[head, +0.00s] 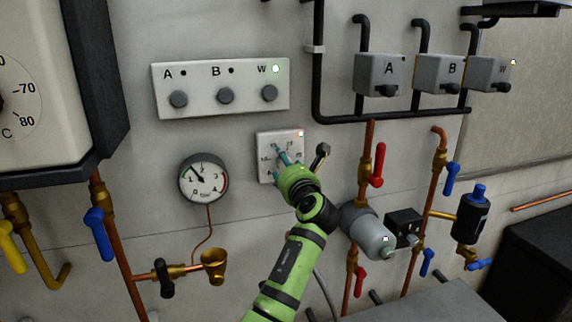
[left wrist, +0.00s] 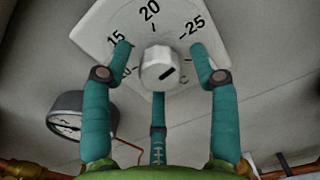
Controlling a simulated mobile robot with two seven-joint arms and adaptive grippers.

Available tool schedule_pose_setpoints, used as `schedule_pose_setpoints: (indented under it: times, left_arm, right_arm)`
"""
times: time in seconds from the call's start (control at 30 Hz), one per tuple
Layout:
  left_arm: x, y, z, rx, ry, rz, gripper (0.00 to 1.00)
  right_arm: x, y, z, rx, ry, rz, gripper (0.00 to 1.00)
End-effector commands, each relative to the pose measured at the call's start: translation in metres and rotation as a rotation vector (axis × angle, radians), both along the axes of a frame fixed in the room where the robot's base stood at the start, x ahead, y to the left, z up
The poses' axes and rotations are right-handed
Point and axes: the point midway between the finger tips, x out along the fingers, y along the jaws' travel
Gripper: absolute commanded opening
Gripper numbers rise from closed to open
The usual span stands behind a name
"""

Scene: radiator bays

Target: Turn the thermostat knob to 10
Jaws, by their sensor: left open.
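The thermostat is a white square plate (head: 264,141) on the wall with a small lit light at its upper right. In the left wrist view its dial plate (left wrist: 180,14) shows 15, 20 and 25, and a partly covered 10 at the left. The white round knob (left wrist: 153,63) has a short slanted black mark on its face; I cannot tell which number it points to. My left gripper (head: 284,157) is at the plate, its three teal fingers (left wrist: 160,62) spread open around the knob. I cannot tell whether they touch it. My right gripper is not in view.
A pressure gauge (head: 203,179) is left of the thermostat; a panel with three knobs (head: 215,84) is above. A small lever (head: 321,156), a red valve handle (head: 379,164) and a grey cylinder (head: 368,232) are close on the right.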

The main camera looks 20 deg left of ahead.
Motion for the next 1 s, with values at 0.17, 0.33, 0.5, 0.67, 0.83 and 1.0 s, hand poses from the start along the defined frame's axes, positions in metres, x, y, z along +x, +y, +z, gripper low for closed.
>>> schedule_pose_setpoints:
  times: [0.17,0.33,0.5,0.67,0.83,1.0]
  left_arm:
    - [0.0001,0.0004,-0.0003,0.000,0.000,0.000,0.60]
    - [0.0000,0.0003,-0.0003,0.000,0.000,0.000,0.04]
    - [0.0000,0.0003,-0.0003,-0.001,-0.001,0.000,0.04]
    - [-0.0001,0.0003,-0.0002,-0.013,-0.009,0.001,0.04]
    - [-0.0001,0.0003,-0.0001,-0.060,-0.042,0.001,0.04]
    - [0.0000,0.0004,0.0002,-0.152,-0.104,0.000,0.04]
  right_arm:
    - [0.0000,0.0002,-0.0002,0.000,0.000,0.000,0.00]
    - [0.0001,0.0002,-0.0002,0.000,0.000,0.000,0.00]
    - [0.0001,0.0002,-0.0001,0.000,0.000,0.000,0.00]
    - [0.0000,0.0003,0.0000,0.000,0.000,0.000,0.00]
    - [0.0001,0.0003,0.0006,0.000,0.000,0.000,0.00]
    - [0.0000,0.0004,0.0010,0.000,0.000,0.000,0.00]
